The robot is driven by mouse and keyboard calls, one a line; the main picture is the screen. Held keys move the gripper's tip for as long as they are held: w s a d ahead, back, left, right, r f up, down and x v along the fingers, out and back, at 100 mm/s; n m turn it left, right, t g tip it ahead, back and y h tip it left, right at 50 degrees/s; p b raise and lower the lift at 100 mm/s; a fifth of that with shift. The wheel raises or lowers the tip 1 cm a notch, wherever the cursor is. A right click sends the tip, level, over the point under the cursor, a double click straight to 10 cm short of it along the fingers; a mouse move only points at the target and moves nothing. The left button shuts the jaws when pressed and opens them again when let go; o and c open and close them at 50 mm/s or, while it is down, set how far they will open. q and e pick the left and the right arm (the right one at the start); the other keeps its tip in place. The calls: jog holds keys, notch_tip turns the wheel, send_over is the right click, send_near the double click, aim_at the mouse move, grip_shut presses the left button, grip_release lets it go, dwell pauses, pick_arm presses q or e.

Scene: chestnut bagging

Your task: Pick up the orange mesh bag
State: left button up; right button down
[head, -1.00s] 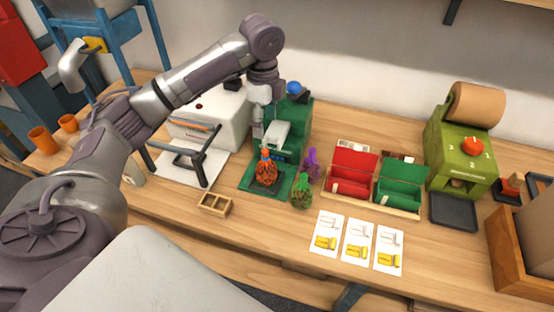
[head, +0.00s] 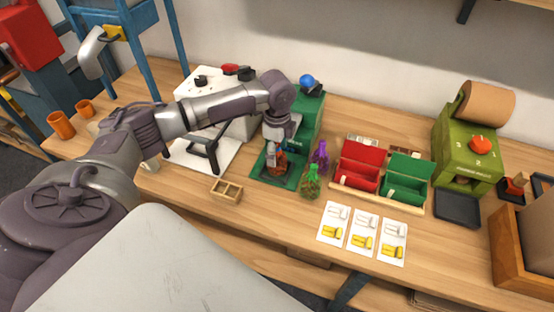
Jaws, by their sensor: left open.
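The orange mesh bag (head: 281,166) stands upright on the green base of the green machine (head: 306,120), with dark contents showing through its mesh. My left gripper (head: 274,154) reaches down over it from above and hides its upper left part. The gripper is open, its fingers at the bag's neck; I cannot tell whether they touch it. A purple mesh bag (head: 320,155) and a green mesh bag (head: 311,184) stand close to its right. My right gripper is not in view.
A red bin (head: 358,165) and a green bin (head: 405,182) sit right of the bags. Picture cards (head: 362,232) lie in front. A small wooden tray (head: 227,191) is at the left front. A white machine (head: 203,84) stands behind my left arm.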

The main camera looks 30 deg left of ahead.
pick_arm(q)
jog(key=c, duration=0.9)
jog(key=shift+c, duration=0.2)
